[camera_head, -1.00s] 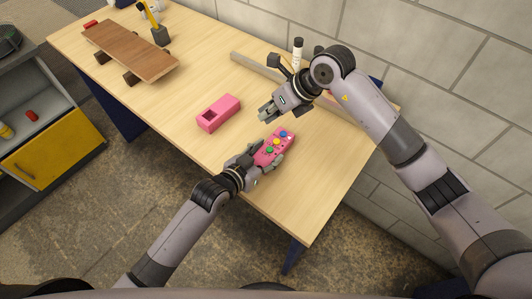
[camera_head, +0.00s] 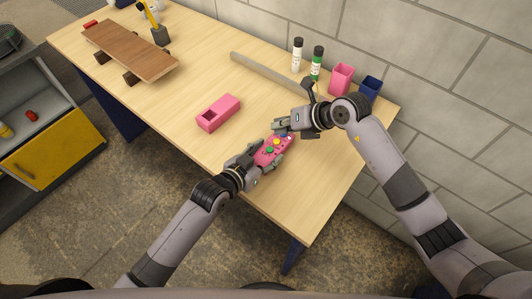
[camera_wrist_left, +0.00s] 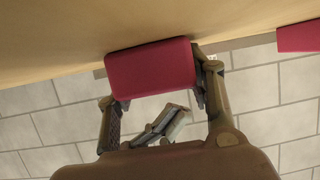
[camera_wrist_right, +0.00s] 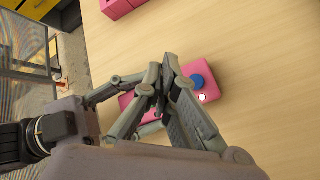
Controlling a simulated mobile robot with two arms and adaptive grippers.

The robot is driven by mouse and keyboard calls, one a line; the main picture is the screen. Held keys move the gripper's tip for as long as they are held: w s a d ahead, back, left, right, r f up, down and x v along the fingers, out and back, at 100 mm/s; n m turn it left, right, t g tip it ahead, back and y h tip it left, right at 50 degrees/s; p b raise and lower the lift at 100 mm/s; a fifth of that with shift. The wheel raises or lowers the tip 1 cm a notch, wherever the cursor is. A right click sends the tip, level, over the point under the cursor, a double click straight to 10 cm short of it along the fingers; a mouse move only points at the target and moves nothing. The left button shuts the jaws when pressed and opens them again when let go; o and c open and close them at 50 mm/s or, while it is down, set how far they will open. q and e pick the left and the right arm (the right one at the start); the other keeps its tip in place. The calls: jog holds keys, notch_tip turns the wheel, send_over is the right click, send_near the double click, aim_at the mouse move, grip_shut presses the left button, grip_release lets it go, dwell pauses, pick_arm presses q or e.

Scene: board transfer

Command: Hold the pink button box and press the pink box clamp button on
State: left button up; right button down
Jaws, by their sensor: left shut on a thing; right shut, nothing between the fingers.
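The pink button box (camera_head: 266,158) is near the table's front edge, with coloured buttons on its top face. My left gripper (camera_head: 262,160) is shut on its sides; the left wrist view shows the box's plain end (camera_wrist_left: 152,70) between the fingers. My right gripper (camera_head: 281,130) is shut and empty, its tips over the box's far half. In the right wrist view the closed fingertips (camera_wrist_right: 168,65) are beside a blue button (camera_wrist_right: 197,82) and a small white spot; whether they touch the box is unclear.
A pink box with a square opening (camera_head: 218,113) lies on the table to the left. A brown board (camera_head: 130,50) rests on blocks at the far left.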

aim_at(279, 139)
jog(key=shift+f, duration=0.7)
dwell(1.0)
jog(key=shift+f, duration=0.4)
jog(key=shift+f, duration=0.45)
dwell(0.4)
jog(key=shift+r, duration=0.9)
notch_tip(279, 139, up, 6)
dwell(0.4)
